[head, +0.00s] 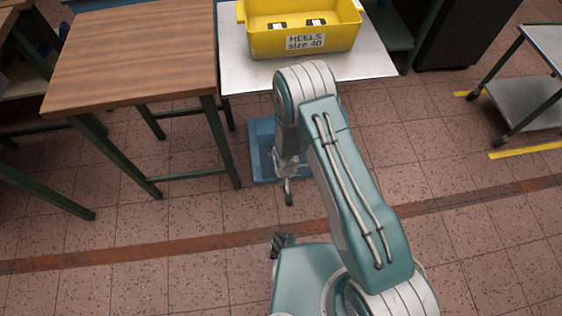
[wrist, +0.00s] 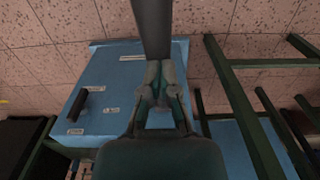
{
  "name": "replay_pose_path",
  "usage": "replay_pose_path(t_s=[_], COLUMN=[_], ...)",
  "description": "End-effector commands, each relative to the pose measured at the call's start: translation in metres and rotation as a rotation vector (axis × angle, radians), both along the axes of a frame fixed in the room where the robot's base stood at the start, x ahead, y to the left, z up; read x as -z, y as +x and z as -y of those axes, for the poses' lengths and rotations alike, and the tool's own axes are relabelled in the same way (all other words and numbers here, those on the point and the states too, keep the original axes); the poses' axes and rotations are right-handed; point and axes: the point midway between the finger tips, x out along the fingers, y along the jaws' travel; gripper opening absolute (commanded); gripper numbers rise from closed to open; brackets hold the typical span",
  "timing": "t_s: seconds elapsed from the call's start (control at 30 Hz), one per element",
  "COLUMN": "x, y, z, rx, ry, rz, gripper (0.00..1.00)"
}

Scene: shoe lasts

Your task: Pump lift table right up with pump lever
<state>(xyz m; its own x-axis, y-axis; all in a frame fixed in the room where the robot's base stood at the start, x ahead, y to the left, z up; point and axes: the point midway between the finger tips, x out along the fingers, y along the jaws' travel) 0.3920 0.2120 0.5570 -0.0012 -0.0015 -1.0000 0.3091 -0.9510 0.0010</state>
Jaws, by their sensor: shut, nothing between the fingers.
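The lift table (head: 375,62) has a pale flat top at the top centre of the head view, with its blue base (head: 262,160) on the floor below. In the wrist view the blue base (wrist: 120,75) carries small white labels and a short black handle (wrist: 77,104). A dark bar, apparently the pump lever (wrist: 152,28), runs from the top edge down to my fingertips; its dark end (head: 288,194) shows in the head view. My gripper (wrist: 160,75) is shut and empty, right at the bar. I cannot tell whether it touches. My arm partly hides it in the head view.
A yellow crate (head: 300,40) labelled "HEELS size 40" stands on the lift table. A wooden table (head: 135,50) with green legs stands close on the left. A grey trolley (head: 525,95) is at the far right. The tiled floor in front is clear.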

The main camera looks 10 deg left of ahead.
Motion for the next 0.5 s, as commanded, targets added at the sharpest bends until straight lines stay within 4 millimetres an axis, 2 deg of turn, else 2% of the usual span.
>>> replay_pose_path(t_s=[0.5], x=[0.047], y=[-0.018], z=[0.006], rx=[-0.001], ry=[-0.002], rz=[-0.004], gripper=[0.00])
